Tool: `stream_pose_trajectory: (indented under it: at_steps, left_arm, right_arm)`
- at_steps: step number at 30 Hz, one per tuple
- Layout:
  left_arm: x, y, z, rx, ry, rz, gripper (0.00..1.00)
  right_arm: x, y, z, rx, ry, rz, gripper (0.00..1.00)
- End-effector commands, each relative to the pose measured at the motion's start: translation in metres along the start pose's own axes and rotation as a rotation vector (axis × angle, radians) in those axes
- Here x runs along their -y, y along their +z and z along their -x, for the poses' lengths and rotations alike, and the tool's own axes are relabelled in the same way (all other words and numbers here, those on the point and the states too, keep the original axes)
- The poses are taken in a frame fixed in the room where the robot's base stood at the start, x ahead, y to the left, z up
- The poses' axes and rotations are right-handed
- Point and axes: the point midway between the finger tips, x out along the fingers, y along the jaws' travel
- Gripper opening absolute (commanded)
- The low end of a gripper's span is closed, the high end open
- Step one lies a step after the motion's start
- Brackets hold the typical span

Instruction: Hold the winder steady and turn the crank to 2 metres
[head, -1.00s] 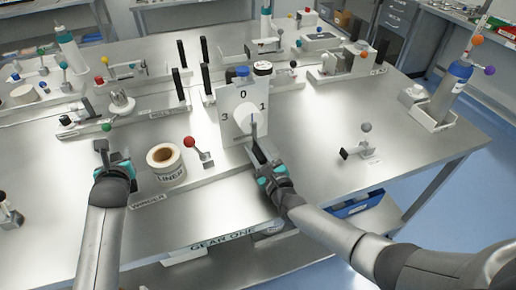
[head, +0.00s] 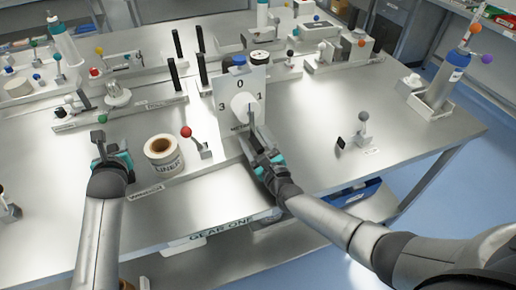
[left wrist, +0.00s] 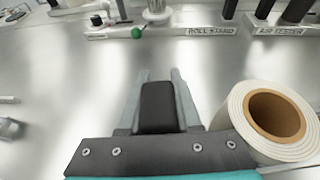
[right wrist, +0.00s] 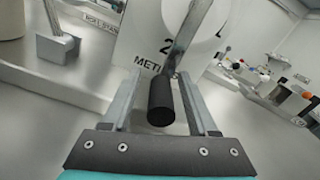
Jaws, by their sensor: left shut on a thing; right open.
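The winder's white dial plate (head: 240,90) stands upright at the table's middle, with 0, 3 and 1 readable. In the right wrist view the 2 and part of the metres label show on the plate (right wrist: 140,38). A silver crank arm (right wrist: 190,35) slants down to a black crank handle (right wrist: 161,102). My right gripper (head: 257,142) is open, its fingers on either side of the handle; I cannot tell whether they touch it. My left gripper (head: 112,152) is shut on a black upright block (left wrist: 158,106), left of the liner roll (head: 163,154).
A red-knobbed lever (head: 187,132) stands between roll and dial. A grey-knobbed lever (head: 363,117) stands to the right. The roll stand (head: 118,96) and other stations fill the back.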

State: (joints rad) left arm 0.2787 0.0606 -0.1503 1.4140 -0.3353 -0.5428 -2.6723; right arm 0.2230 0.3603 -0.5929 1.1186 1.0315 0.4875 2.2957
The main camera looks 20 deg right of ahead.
Motion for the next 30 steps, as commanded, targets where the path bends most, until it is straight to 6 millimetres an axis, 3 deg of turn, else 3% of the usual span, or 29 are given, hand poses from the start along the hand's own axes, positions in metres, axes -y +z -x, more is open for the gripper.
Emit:
stream_pose_trajectory:
  at_steps: [1, 21, 30]
  left_arm:
    - [0.000, -0.015, 0.000, -0.031, 0.002, 0.002, 0.00]
    - [-0.001, -0.015, 0.000, -0.031, 0.003, 0.003, 0.00]
    - [-0.001, -0.015, 0.000, -0.031, 0.003, 0.003, 0.00]
  right_arm:
    - [0.000, -0.002, 0.004, -0.002, 0.001, 0.000, 0.59]
    - [0.000, 0.000, 0.101, 0.000, 0.001, 0.000, 0.59]
    - [0.000, 0.001, 0.118, 0.002, 0.001, 0.001, 0.59]
